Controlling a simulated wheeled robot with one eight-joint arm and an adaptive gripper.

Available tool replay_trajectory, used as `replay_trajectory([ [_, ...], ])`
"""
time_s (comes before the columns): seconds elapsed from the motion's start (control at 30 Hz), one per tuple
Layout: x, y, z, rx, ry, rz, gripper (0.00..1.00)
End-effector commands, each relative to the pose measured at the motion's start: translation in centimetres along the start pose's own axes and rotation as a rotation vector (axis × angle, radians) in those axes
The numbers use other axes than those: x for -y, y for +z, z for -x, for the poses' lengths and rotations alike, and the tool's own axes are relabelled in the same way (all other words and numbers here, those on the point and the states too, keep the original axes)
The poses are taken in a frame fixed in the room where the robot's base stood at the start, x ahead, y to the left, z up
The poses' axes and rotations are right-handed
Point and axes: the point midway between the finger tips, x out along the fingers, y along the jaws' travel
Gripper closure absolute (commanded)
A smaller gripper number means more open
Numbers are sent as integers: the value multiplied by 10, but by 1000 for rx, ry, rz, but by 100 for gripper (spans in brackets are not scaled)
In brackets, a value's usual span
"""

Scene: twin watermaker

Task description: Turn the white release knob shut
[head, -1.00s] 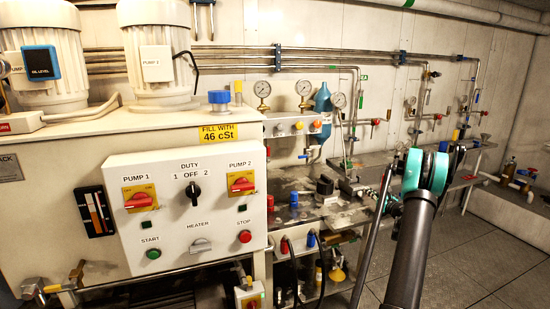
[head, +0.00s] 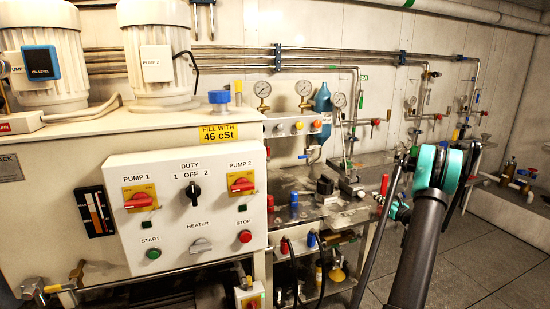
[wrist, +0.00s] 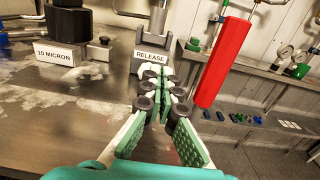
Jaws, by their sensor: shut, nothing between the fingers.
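A white plate marked RELEASE (wrist: 146,56) stands on the metal bench in the wrist view, just beyond my fingertips. I cannot tell whether the tips touch anything.
A red bar (wrist: 224,62) stands tilted close to the right of my fingers; it also shows in the head view (head: 384,184). A 10 MICRON sign (wrist: 69,54) and a black block (wrist: 70,35) are at left. A shelf with gauges (wrist: 284,52) lies beyond.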

Motion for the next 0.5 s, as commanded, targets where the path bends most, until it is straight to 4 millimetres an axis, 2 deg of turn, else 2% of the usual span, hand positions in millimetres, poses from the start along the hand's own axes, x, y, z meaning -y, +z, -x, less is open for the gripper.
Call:
replay_trajectory([
  [0.07,-2,0,0,0,0,0,100],
  [0.3,-28,-5,9,0,1,0,100],
  [0.5,-28,-6,1,0,1,0,100],
])
